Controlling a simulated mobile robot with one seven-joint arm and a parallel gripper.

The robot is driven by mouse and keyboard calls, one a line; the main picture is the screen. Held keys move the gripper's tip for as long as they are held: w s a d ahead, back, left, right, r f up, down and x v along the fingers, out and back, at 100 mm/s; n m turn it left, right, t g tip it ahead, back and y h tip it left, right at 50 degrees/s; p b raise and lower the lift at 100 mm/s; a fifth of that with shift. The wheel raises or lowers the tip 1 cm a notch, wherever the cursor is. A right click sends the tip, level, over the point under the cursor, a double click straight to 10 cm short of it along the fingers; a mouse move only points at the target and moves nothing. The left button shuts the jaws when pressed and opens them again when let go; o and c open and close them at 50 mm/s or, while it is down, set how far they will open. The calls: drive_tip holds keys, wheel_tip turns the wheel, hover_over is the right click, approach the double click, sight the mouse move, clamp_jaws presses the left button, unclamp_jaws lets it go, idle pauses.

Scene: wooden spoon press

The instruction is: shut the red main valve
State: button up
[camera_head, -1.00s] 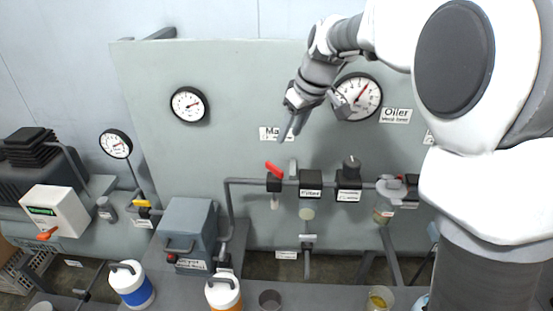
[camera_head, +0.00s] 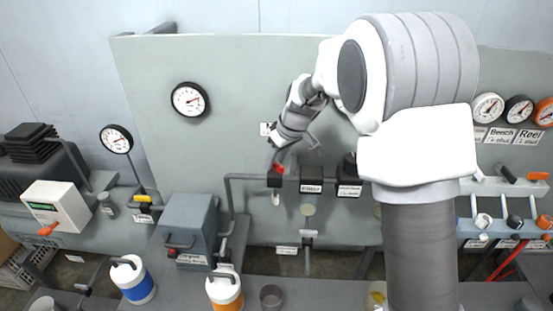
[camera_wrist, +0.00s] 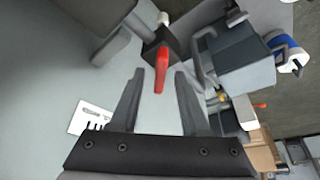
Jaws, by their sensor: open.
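The red main valve handle (camera_wrist: 161,70) stands out from a black valve body (camera_wrist: 158,42) on the grey pipe in the wrist view. In the head view the red handle (camera_head: 279,168) shows just above its black body (camera_head: 274,181), partly covered by my gripper. My gripper (camera_wrist: 155,73) is open, with one finger on each side of the handle's near end in the wrist view. I cannot tell whether either finger touches it. In the head view my gripper (camera_head: 293,152) points down at the handle from above.
Black filter (camera_head: 311,180) and regulator (camera_head: 349,183) units sit on the same pipe just right of the valve. A grey box (camera_head: 187,225) stands below left. A gauge (camera_head: 189,99) is on the panel, upper left. Bare panel lies left of the valve.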

clamp_jaws()
drive_tip(key=shift+r+m, duration=0.1)
drive_tip(key=shift+m, duration=0.2)
drive_tip(key=m+p, duration=0.1)
drive_tip(key=m+h, duration=0.1)
drive_tip(key=m, duration=0.1)
drive_tip(key=shift+s+a+r+m+t+h+p, duration=0.1)
drive_tip(key=shift+a+m+t+h+p, duration=0.05)
drive_tip(key=shift+m+t+h+p, duration=0.2)
drive_tip(key=shift+a+m+t+h+p, duration=0.15)
drive_tip(key=shift+m+h+p, duration=0.35)
drive_tip(key=shift+m, duration=0.65)
drive_tip(key=shift+d+m+t+h+p, duration=0.1)
drive_tip(key=shift+m+h+p, duration=0.15)
drive_tip(key=shift+m+p, duration=0.65)
drive_tip(key=shift+m, duration=0.4)
unclamp_jaws()
